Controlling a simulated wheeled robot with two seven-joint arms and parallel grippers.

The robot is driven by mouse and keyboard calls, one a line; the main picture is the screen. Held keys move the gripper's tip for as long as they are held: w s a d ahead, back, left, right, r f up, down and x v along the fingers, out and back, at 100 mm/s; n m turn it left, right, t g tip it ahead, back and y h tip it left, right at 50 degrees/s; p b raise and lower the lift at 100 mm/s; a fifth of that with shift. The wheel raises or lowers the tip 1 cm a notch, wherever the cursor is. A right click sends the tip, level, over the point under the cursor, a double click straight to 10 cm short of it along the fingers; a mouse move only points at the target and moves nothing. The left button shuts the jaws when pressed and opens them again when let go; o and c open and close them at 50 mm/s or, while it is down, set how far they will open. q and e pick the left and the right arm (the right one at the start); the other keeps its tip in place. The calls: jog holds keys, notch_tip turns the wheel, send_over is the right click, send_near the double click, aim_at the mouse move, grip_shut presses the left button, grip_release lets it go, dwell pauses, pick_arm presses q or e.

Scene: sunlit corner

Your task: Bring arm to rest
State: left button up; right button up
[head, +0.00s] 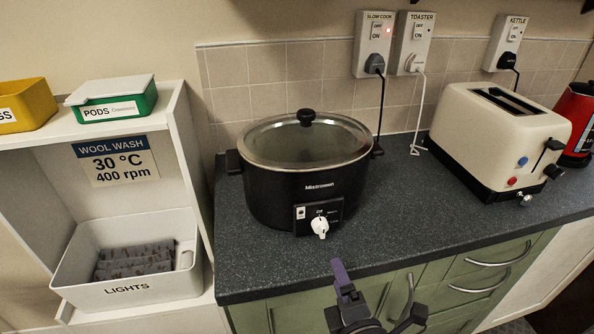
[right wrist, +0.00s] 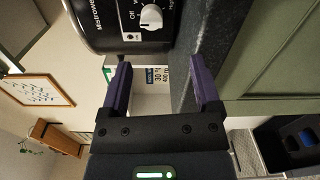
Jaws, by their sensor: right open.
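My right gripper (head: 376,296) is at the bottom of the head view, in front of the worktop's front edge and below the slow cooker. In the right wrist view its two purple fingers (right wrist: 160,72) stand wide apart with nothing held between them. The black slow cooker (head: 308,185) has its glass lid on and a white knob (head: 320,226) on its front. That knob (right wrist: 151,17) also shows at the top of the wrist view, apart from the fingers. My left gripper is not in view.
The dark worktop (head: 400,222) has clear room right of the cooker. A cream toaster (head: 490,140) and red kettle (head: 578,120) stand further right. A white shelf unit (head: 190,140) with a LIGHTS bin (head: 130,292) is at left. Green cabinets with handles (head: 490,285) are below.

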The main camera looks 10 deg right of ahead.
jog(key=s+f+m+g, duration=0.4)
jog(key=f, duration=0.7)
jog(key=s+f+m+g, duration=0.3)
jog(key=s+f, duration=0.1)
jog(key=f, duration=0.6)
jog(key=s+d+f+m+g, duration=0.2)
jog(key=s+f+m+g, duration=0.3)
jog(key=s, duration=0.8)
jog(key=s+d+f+m+g, duration=0.2)
jog(key=s+f+m+g, duration=0.3)
jog(key=s+f, duration=0.4)
jog(key=s, duration=0.4)
jog(key=shift+s+d+f+m+h, duration=0.15)
jog(key=shift+d+f+m+h, duration=0.15)
jog(key=shift+d+f+h, duration=0.1)
